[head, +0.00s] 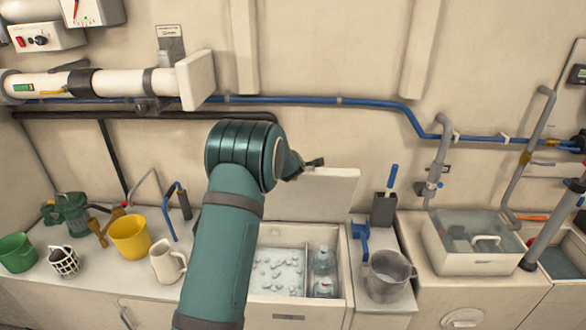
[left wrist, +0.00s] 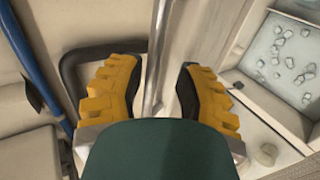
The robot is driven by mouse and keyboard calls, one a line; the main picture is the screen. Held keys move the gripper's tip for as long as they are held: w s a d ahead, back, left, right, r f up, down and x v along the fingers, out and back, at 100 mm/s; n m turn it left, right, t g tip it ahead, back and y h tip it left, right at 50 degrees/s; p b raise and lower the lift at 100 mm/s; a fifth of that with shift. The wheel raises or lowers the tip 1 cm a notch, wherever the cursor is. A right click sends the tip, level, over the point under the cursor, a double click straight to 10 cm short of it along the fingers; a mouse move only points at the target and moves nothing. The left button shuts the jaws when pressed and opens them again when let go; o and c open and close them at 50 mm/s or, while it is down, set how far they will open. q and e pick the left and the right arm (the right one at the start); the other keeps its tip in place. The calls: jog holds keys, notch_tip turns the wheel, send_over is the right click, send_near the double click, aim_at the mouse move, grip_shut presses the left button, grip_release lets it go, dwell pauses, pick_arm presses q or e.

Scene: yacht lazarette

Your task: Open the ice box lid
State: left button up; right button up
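The ice box (head: 340,306) is set in the counter, with pale ice (head: 278,271) on its left side and a clear bottle (head: 323,280) on its right. Its cream lid (head: 325,200) stands raised at the back of the opening, leaning against or near the wall. My left gripper (head: 317,162) is at the lid's upper left edge, mostly hidden behind my wrist. In the left wrist view, its yellow fingers (left wrist: 157,88) are apart, with a thin pale edge running between them. Whether either finger touches it is unclear. The ice (left wrist: 285,62) shows at right. My right gripper is not in view.
A blue pipe (head: 310,100) runs along the wall behind the lid. A yellow bucket (head: 130,238), a white pitcher (head: 167,262) and a green bucket (head: 17,253) stand on the left counter.

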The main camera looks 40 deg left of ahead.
pick_arm(q)
jog(key=shift+f, duration=0.1)
jog(key=v, duration=1.2)
jog(key=shift+d, duration=0.15)
jog(key=shift+c, duration=0.4)
